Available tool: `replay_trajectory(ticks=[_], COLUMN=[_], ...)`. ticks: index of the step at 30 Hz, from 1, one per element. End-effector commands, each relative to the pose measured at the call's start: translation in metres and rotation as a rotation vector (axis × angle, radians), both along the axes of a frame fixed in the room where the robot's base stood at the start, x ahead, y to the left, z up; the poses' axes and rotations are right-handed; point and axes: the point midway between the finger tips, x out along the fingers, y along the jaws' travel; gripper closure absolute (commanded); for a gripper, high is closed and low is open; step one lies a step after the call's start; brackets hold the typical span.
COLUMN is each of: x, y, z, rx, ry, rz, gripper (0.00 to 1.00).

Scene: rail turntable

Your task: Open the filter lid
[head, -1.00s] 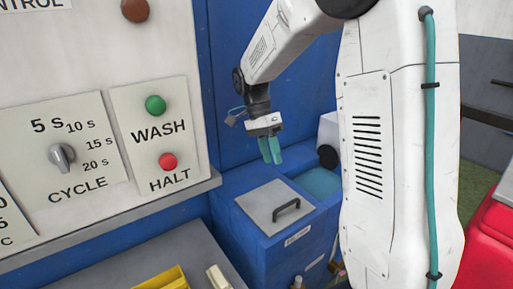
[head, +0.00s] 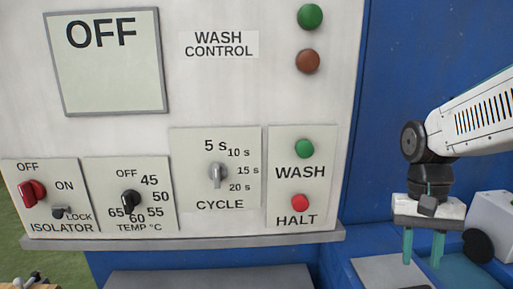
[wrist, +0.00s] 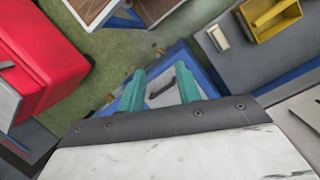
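The filter lid (head: 384,271) is a flat grey plate on a blue box, at the bottom right of the head view and cut off by its lower edge. In the wrist view its dark bar handle (wrist: 161,88) shows between my fingers. My gripper (head: 422,262) has two teal fingers pointing down. It is open and empty, above the lid and apart from it as far as I can tell. In the wrist view the gripper (wrist: 161,76) frames the handle, with the lid partly hidden by the fingers.
A wash control panel (head: 220,80) with an OFF display (head: 105,75), knobs and buttons stands left of my arm. A grey ledge runs below it. In the wrist view a yellow bin (wrist: 272,17) is at upper right and a red case (wrist: 45,55) at left.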

Motion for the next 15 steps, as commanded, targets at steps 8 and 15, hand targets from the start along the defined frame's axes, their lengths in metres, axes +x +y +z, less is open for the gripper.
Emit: replay_trajectory(ticks=[8, 15], x=[-0.078, -0.113], y=[0.030, 0.041], z=[0.017, 0.025], rx=[0.058, 0.047], ry=[-0.200, -0.328], rz=[0.336, 0.402], gripper=[0.66, 0.66])
